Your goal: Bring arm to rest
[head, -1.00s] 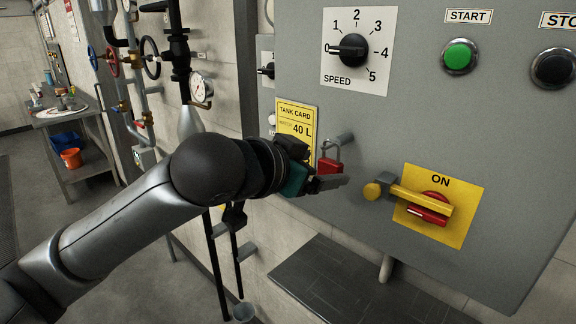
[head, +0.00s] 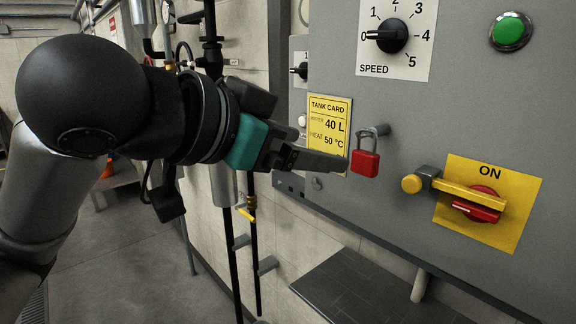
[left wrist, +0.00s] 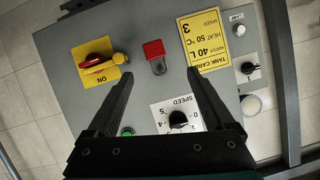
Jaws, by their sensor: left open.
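My left gripper (head: 318,160) is in front of the grey control panel, left of the red padlock (head: 365,164) in the head view. In the left wrist view the gripper (left wrist: 158,72) has its two fingers wide apart with nothing between them in its grasp. The padlock (left wrist: 154,50) hangs beyond the fingertips, on a peg beside the yellow tank card (head: 328,128). The card shows 40 L and 50 °C, and partly shows behind my gripper. My right gripper is in neither view.
The grey panel (head: 450,110) carries a speed dial (head: 392,36) at 0, a green button (head: 511,31) and a red switch (head: 478,205) on a yellow ON plate with a yellow lever. A dark shelf (head: 350,285) is below. Pipes (head: 211,40) stand behind my arm.

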